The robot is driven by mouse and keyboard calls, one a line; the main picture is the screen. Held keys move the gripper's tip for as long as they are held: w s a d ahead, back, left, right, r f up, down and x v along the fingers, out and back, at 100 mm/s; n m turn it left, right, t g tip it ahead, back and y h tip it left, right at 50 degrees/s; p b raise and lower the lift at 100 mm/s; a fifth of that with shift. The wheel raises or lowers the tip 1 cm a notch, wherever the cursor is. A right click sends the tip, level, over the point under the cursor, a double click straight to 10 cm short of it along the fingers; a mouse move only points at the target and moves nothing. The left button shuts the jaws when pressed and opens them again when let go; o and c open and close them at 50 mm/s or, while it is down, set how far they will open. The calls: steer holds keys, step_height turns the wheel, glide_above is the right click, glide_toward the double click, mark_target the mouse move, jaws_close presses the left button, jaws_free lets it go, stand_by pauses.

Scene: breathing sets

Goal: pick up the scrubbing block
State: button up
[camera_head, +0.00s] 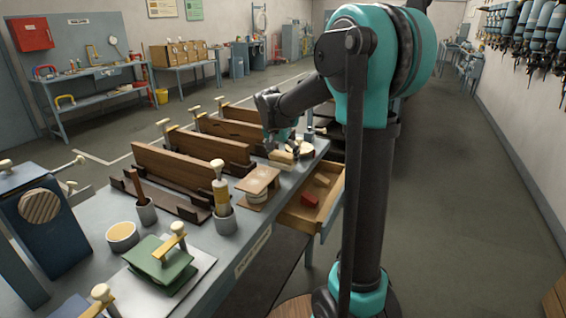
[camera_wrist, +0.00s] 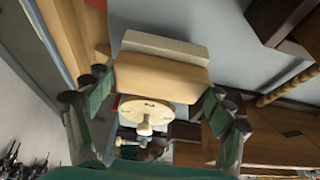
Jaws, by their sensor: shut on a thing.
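The scrubbing block (camera_wrist: 160,78) is a tan wooden block with a pale grey-white layer along one side. In the wrist view it lies between the two padded fingers of my gripper (camera_wrist: 157,92), which are shut on its ends. In the head view the block (camera_head: 281,157) shows small and pale below my gripper (camera_head: 284,148), at the far right part of the workbench (camera_head: 237,243). The contact between block and bench is too small to judge.
A round pale disc with a knob (camera_wrist: 145,110) is close by the block. Wooden boards in dark stands (camera_head: 180,165) line the bench to the left. An open drawer (camera_head: 300,219) with a red block (camera_head: 310,200) juts out at the right.

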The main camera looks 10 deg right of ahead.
mark_target(283, 154)
step_height(283, 154, up, 17)
steer(key=shift+r, duration=0.2)
